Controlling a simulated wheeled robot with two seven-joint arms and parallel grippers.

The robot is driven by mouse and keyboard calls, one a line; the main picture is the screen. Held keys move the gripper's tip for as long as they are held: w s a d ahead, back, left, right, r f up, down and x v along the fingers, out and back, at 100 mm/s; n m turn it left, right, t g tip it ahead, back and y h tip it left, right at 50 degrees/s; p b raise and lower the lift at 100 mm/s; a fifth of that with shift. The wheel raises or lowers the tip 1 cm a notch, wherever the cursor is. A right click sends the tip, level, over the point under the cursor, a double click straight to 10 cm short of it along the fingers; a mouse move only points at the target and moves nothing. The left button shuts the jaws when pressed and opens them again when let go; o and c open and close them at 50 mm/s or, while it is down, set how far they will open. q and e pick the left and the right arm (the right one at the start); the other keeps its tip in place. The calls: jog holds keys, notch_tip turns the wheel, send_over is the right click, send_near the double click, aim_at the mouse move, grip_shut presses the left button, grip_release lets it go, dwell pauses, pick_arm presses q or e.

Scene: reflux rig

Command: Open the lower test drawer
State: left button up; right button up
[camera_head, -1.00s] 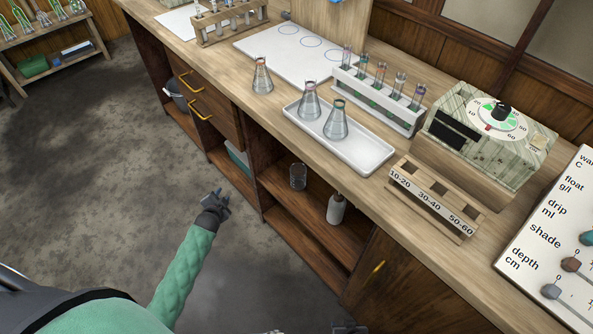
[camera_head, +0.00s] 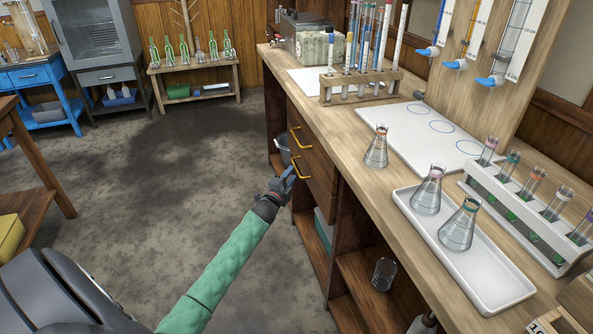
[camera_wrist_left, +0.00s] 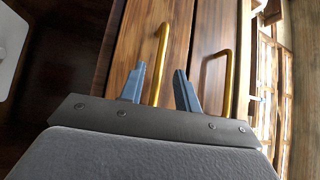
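Two wooden drawers with brass handles sit one above the other under the bench top. In the head view the lower drawer (camera_head: 322,190) and the upper drawer (camera_head: 314,146) both look shut. My left gripper (camera_head: 289,174) is right by the lower handle (camera_head: 304,177), below the upper handle (camera_head: 299,143). In the left wrist view its two blue fingers (camera_wrist_left: 159,70) are apart, with one brass handle (camera_wrist_left: 165,42), apparently the lower one, running between them. The other handle (camera_wrist_left: 232,70) lies to the right, outside the fingers. Contact cannot be told. My right gripper is not in view.
Above the drawers, the bench top (camera_head: 345,135) carries a test-tube rack (camera_head: 360,88), a flask (camera_head: 376,150) and a white tray (camera_head: 497,290) with two flasks. Open shelves with a glass (camera_head: 383,274) lie nearer. The floor (camera_head: 190,180) left of the drawers is clear.

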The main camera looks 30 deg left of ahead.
pick_arm(q)
jog(key=shift+w+a+r, duration=0.1)
jog(key=shift+w+r, duration=0.05)
jog(key=shift+w, duration=1.05)
jog(key=shift+w+a+r, duration=0.1)
jog(key=shift+w, duration=1.05)
grip_shut()
